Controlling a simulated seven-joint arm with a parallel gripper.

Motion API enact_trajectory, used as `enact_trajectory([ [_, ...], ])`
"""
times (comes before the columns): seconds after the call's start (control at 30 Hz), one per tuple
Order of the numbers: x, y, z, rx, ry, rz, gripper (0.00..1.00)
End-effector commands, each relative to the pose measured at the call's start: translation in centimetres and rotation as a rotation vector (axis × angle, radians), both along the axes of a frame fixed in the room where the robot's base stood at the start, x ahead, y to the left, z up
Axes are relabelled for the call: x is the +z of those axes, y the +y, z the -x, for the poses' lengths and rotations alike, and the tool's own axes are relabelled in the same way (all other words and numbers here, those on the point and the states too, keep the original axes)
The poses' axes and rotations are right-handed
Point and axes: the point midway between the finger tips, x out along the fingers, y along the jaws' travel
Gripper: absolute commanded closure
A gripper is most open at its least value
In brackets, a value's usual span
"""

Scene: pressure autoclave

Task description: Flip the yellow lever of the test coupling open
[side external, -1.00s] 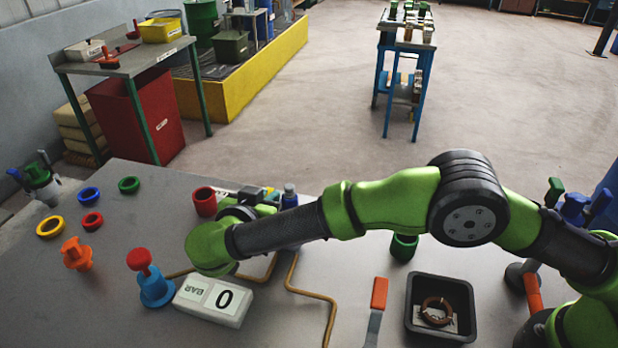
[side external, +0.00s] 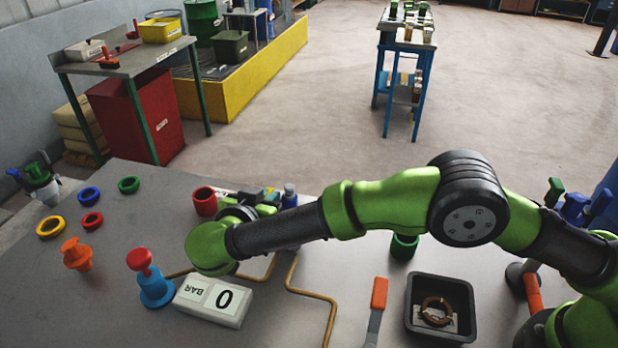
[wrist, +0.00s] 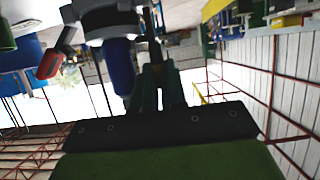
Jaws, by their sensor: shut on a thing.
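The test coupling is mostly hidden behind my wrist in the side view. A small yellow and green part (side external: 268,194) shows just beyond the wrist, but I cannot tell whether it is the yellow lever. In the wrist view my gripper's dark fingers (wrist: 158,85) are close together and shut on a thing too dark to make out. A blue cylinder under a grey body (wrist: 119,66) hangs just left of the fingers in that view. The lever's angle cannot be seen.
A red-knobbed blue handle (side external: 153,285) and a white "0 BAR" block (side external: 213,299) stand close to my wrist. A red cup (side external: 204,201) and a blue bottle (side external: 290,196) are behind it. A black tray (side external: 462,313) with a coil lies right.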

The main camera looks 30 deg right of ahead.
Motion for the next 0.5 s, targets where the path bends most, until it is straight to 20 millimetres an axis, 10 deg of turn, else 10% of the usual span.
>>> enact_trajectory([
  [0.5, -0.2, 1.3, -1.6, -0.008, 0.169, 0.177, 1.00],
])
